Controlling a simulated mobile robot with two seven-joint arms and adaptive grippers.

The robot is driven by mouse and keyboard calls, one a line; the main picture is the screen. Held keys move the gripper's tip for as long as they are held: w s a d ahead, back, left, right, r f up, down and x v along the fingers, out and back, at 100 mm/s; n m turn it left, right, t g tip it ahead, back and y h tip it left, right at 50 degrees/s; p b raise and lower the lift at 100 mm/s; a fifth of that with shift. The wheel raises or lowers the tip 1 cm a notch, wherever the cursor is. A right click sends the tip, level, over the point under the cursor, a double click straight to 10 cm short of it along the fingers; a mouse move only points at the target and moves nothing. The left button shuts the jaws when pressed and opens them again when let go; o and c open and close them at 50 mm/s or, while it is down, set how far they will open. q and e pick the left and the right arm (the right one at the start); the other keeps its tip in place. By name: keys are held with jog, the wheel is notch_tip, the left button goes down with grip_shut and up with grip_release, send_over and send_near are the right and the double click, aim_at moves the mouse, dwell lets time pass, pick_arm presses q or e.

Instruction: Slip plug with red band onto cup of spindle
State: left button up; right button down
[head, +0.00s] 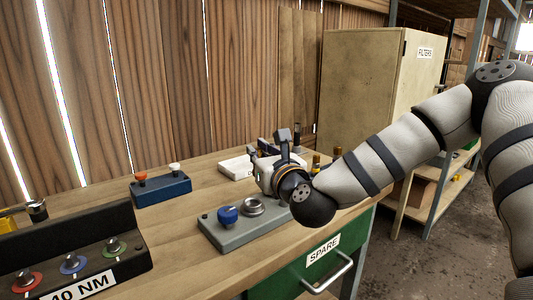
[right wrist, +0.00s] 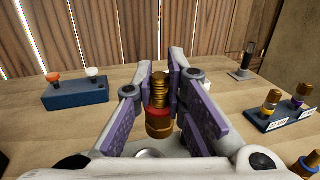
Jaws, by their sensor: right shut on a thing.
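My right gripper (head: 275,155) is over the bench in the head view. In the right wrist view, its purple-padded fingers (right wrist: 164,108) are shut on the brass plug (right wrist: 159,91), which has a ribbed shank, a red band and a wider brass end facing the camera. In the head view the gripper and arm hide the plug. My left gripper is not in view.
A blue block (head: 161,191) with orange and white knobs stands at the back. A dark rack (head: 70,259) is at front left. Banded brass plugs stand in a labelled holder (right wrist: 281,118) at right. Bare bench (head: 180,230) lies between rack and grey block.

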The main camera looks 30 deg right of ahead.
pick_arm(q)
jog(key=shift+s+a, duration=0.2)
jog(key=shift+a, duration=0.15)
pick_arm(e)
jog(key=shift+w+a+y, duration=0.3)
jog(key=shift+w+a, duration=0.1)
jog(key=shift+a, duration=0.35)
jog(key=shift+d, duration=0.15)
notch_tip(320, 180, down, 4)
jog(key=shift+f+b, duration=0.25)
jog(key=shift+b, duration=0.4)
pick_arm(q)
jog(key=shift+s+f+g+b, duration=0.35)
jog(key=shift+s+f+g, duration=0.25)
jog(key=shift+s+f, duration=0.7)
pick_arm(e)
jog(key=shift+f, duration=0.75)
jog(key=shift+f, duration=0.1)
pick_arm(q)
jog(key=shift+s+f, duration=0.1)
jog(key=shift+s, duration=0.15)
pick_arm(e)
jog(key=shift+f, duration=0.35)
pick_arm(q)
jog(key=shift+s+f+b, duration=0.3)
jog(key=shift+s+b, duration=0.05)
jog(key=shift+b, duration=0.05)
pick_arm(e)
jog(key=shift+f, duration=0.6)
